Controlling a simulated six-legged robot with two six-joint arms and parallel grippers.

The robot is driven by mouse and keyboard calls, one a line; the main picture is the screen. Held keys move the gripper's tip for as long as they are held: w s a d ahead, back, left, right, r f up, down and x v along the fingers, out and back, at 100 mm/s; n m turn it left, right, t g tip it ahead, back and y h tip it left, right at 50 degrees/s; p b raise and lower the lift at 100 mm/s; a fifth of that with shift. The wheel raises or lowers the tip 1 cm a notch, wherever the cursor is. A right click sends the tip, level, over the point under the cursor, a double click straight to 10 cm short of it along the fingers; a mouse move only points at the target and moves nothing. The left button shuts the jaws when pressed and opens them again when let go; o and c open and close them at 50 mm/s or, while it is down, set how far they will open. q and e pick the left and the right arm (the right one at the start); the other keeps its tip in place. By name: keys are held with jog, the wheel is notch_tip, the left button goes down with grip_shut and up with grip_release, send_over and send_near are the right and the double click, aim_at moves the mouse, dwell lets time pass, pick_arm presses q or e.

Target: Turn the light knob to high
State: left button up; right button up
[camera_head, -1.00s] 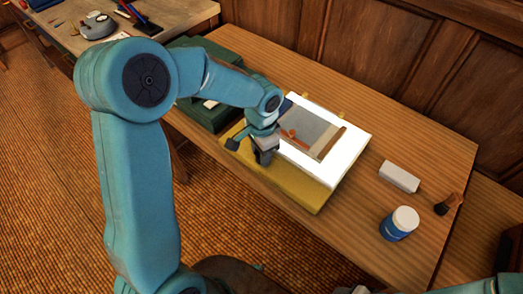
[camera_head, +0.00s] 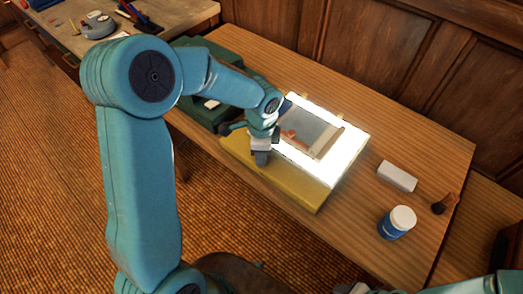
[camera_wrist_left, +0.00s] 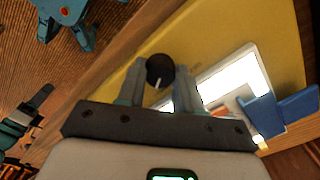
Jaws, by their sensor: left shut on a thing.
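The yellow light box (camera_head: 297,196) lies on the table, its white panel (camera_head: 351,158) glowing brightly. In the left wrist view its yellow front (camera_wrist_left: 236,25) shows the dark round light knob (camera_wrist_left: 160,70) with a pale pointer line. My left gripper (camera_head: 261,158) is at the box's near left part. In the left wrist view its two fingers (camera_wrist_left: 160,88) are shut on the knob, one on each side. The knob is hidden behind the gripper in the head view. Only parts of my right arm show at the bottom right edge; its jaws are unclear.
A picture sheet (camera_head: 312,133) lies on the panel. A white block (camera_head: 397,176), a blue jar with white lid (camera_head: 396,223) and a dark brush (camera_head: 445,204) stand to the right. A dark green case (camera_head: 202,62) is behind my left arm. The table's right back is clear.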

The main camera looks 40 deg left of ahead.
pick_arm(q)
jog(key=shift+w+r, duration=0.15)
jog(key=o, duration=0.8)
jog(key=shift+c, duration=0.2)
notch_tip(320, 180, up, 16)
jog(key=shift+r+p, duration=0.15)
jog(key=shift+p, duration=0.2)
